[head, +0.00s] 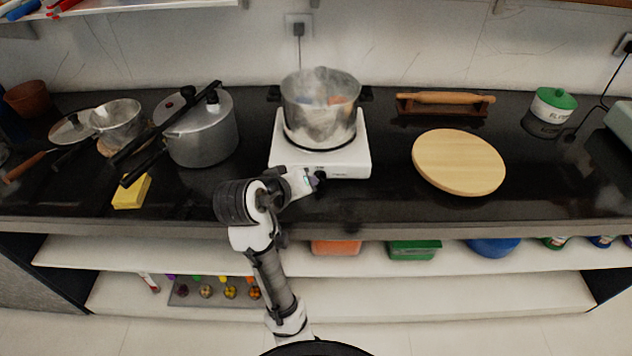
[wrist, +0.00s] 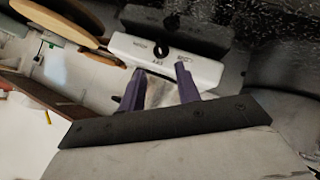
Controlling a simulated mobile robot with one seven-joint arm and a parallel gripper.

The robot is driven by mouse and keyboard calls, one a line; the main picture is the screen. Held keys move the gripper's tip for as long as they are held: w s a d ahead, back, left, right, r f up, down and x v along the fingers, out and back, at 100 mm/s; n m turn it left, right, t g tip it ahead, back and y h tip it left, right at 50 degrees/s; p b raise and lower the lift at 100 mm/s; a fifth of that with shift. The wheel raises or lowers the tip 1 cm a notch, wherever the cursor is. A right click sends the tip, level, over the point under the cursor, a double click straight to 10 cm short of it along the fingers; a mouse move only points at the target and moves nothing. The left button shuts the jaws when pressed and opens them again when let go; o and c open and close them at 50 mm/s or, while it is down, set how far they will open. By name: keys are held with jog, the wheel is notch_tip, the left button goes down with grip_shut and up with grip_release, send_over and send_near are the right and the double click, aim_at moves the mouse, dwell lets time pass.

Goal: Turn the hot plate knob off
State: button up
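The white hot plate (head: 352,160) stands on the black counter, with a large steel pot (head: 320,110) on top. Its dark knob (head: 321,175) is on the front face, partly covered by my gripper (head: 314,180) in the head view. In the wrist view, the white front panel (wrist: 200,66) shows the black knob (wrist: 162,52) with small markings around it. My gripper (wrist: 160,68) is open, its two purple fingers apart and pointing at the panel, one on each side of the knob's line. Nothing is held. I cannot tell whether the fingers touch the panel.
A pressure cooker (head: 203,135) and a yellow sponge (head: 132,190) are on the left. A round wooden board (head: 458,160) and a rolling pin (head: 445,98) are on the right. The counter's front edge and open shelves (head: 400,285) lie below my arm.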

aim_at(320, 179)
jog(key=x, duration=0.9)
jog(key=shift+w+f+p, duration=0.1)
jog(key=shift+f+p, duration=0.05)
jog(key=shift+p, duration=0.15)
jog(key=shift+c, duration=0.4)
jog(key=c, duration=0.6)
jog(key=shift+o, duration=0.2)
jog(key=shift+d, duration=0.1)
jog(key=y+p, duration=0.1)
jog(key=m+p, duration=0.1)
jog(key=p, duration=0.1)
jog(key=shift+d+r+y, duration=0.15)
jog(key=shift+r+y, duration=0.15)
jog(key=shift+y, duration=0.1)
jog(key=shift+d+f+m+y+p, duration=0.1)
jog(key=shift+d+m+y+p, duration=0.1)
jog(key=shift+m+y+p, duration=0.85)
jog(key=shift+n+y+p, duration=0.25)
jog(key=shift+y+p, duration=0.05)
jog(key=shift+y, duration=0.15)
